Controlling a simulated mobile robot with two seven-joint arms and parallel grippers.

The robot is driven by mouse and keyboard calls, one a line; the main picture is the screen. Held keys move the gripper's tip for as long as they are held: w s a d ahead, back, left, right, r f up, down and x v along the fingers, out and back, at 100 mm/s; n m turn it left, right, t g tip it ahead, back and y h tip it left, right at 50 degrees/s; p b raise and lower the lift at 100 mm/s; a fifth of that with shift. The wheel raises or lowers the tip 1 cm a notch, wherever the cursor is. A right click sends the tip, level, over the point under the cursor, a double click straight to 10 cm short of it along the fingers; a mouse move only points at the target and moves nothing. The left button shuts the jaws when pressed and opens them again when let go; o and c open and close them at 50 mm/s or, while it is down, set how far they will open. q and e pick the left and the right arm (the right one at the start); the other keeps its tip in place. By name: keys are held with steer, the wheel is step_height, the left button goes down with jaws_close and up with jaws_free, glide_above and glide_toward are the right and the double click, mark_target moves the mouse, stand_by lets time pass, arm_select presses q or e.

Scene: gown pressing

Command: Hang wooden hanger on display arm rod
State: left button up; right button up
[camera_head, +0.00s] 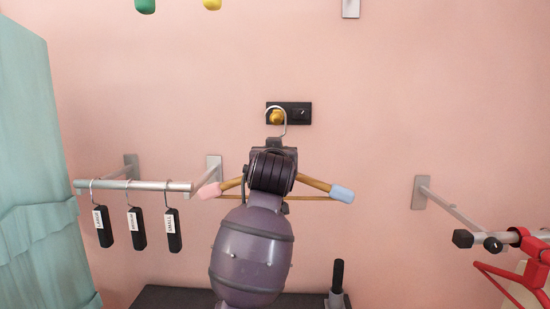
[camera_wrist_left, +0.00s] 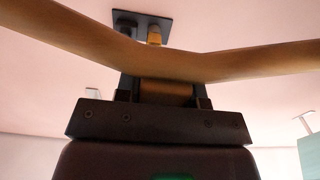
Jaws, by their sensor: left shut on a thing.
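The wooden hanger (camera_head: 316,184) has a pink left tip, a blue right tip and a silver hook. My left gripper (camera_head: 274,150) is shut on its middle, holding it up before the pink wall. In the left wrist view, the hanger's wooden bar (camera_wrist_left: 240,62) crosses in front of my left gripper (camera_wrist_left: 165,90). The hook overlaps a gold knob on a black wall plate (camera_head: 297,112); I cannot tell whether they touch. A silver display arm rod (camera_head: 450,208) juts from the wall at right, apart from the hanger. My right gripper is not in view.
A silver rail (camera_head: 150,185) at left carries black tags on hooks. A red hanger (camera_head: 530,262) is at the far right. A teal garment (camera_head: 35,150) fills the left edge. A dark surface (camera_head: 165,297) with a black-handled object (camera_head: 338,280) lies below.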

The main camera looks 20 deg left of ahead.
arm_select(q)
steer(key=x, duration=1.1)
steer(key=shift+w+f, duration=0.15)
steer(key=shift+f, duration=0.25)
steer(key=shift+f, duration=0.3)
stand_by(0.5)
steer(key=o, duration=1.1)
steer(key=v, duration=0.3)
steer(key=shift+b, duration=0.4)
